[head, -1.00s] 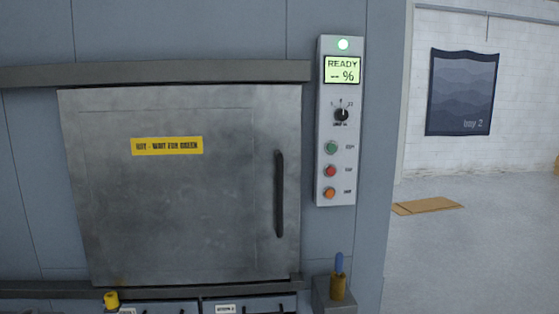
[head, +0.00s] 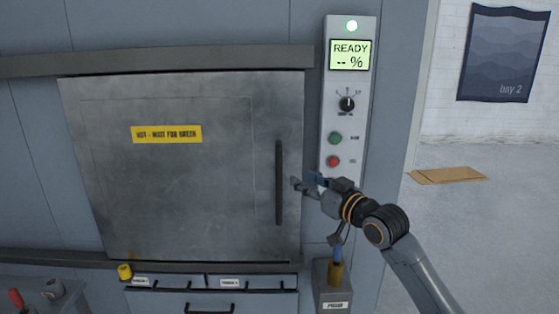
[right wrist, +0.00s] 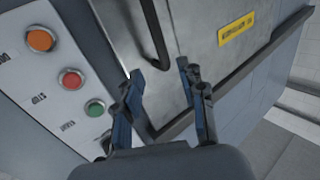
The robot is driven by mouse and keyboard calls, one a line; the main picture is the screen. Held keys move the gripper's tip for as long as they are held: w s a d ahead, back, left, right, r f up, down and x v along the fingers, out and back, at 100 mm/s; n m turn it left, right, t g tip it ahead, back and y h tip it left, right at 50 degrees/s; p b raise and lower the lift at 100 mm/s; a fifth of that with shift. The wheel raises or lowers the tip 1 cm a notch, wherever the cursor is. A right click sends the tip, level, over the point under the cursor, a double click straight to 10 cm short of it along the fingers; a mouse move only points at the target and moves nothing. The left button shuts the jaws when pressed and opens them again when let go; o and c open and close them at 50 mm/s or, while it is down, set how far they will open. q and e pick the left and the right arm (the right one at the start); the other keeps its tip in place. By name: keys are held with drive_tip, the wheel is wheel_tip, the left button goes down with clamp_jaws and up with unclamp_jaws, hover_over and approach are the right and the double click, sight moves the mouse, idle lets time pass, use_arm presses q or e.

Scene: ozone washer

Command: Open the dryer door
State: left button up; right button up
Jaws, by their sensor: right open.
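The dryer door (head: 190,190) is a grey metal panel that looks closed, with a yellow label (head: 166,134) reading "HOT - WAIT FOR GREEN". Its dark vertical bar handle (head: 279,182) is on the door's right side. My right gripper (head: 303,183) is open and just right of the handle, apart from it in the head view. In the right wrist view the open fingers (right wrist: 157,80) point toward the door, and the handle (right wrist: 154,35) lies ahead of them, not between them. My left gripper is not in view.
A control panel (head: 328,120) right of the door shows a green lamp (head: 351,26) and a "READY" display (head: 350,55). Drawers and a yellow knob (head: 124,271) sit under the door. Open floor lies right.

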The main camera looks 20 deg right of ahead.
sight(281, 167)
drive_tip(key=p+x, duration=0.3)
drive_tip(key=x, duration=0.7)
drive_tip(key=shift+w+p, duration=0.3)
drive_tip(key=shift+p, duration=0.1)
drive_tip(key=shift+w+a+f, duration=0.1)
drive_tip(key=shift+w+a, duration=0.2)
drive_tip(key=shift+w, duration=0.35)
clamp_jaws()
